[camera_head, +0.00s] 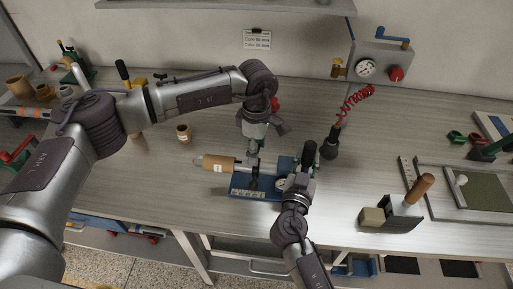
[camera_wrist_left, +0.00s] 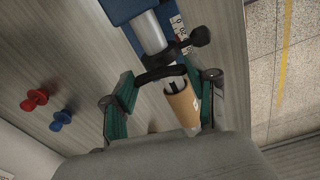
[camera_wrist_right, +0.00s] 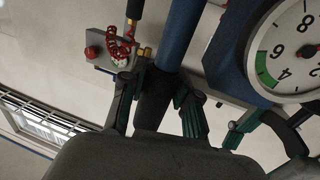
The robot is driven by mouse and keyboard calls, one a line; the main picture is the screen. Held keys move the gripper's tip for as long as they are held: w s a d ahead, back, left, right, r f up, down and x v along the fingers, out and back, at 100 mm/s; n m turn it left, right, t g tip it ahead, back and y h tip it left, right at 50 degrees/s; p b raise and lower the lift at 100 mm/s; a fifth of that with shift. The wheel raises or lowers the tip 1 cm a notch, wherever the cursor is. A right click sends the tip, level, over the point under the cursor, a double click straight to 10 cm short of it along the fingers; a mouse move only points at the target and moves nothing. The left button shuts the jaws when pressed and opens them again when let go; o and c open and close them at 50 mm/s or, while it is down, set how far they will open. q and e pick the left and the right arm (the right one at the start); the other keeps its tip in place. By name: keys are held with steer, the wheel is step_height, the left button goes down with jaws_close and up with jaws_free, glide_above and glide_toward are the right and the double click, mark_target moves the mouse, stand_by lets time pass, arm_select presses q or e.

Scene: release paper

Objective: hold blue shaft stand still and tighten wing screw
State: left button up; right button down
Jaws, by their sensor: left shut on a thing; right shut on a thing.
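The blue shaft stand (camera_head: 243,194) lies on the workbench, with a scale label along its front. A grey shaft (camera_wrist_left: 150,34) runs from it into a cardboard core (camera_head: 220,164). The core also shows in the left wrist view (camera_wrist_left: 183,105). My left gripper (camera_head: 254,163) comes down from above onto the shaft beside the core. Its green fingers are shut on the black wing screw (camera_wrist_left: 160,75), one at each side of it. My right gripper (camera_head: 305,172) is shut on the black grip (camera_wrist_right: 153,100) of the stand's blue post (camera_wrist_right: 180,35). The wing screw is mostly hidden in the head view.
A round dial gauge (camera_wrist_right: 292,50) is close beside my right gripper. A dark air tool (camera_head: 331,143) on a red coiled hose stands to the right. A wooden-handled block (camera_head: 403,213) is at the front right. A small tan cup (camera_head: 183,132) stands behind the core. Bare bench lies between.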

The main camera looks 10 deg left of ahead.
arm_select(q)
steer(key=m, duration=0.6)
steer(key=shift+m, duration=0.3)
steer(key=m, duration=0.5)
steer(key=shift+m, duration=0.4)
steer(key=o, duration=1.2)
steer(key=shift+c, duration=0.2)
steer(key=shift+r, duration=0.15)
step_height(320, 180, up, 12)
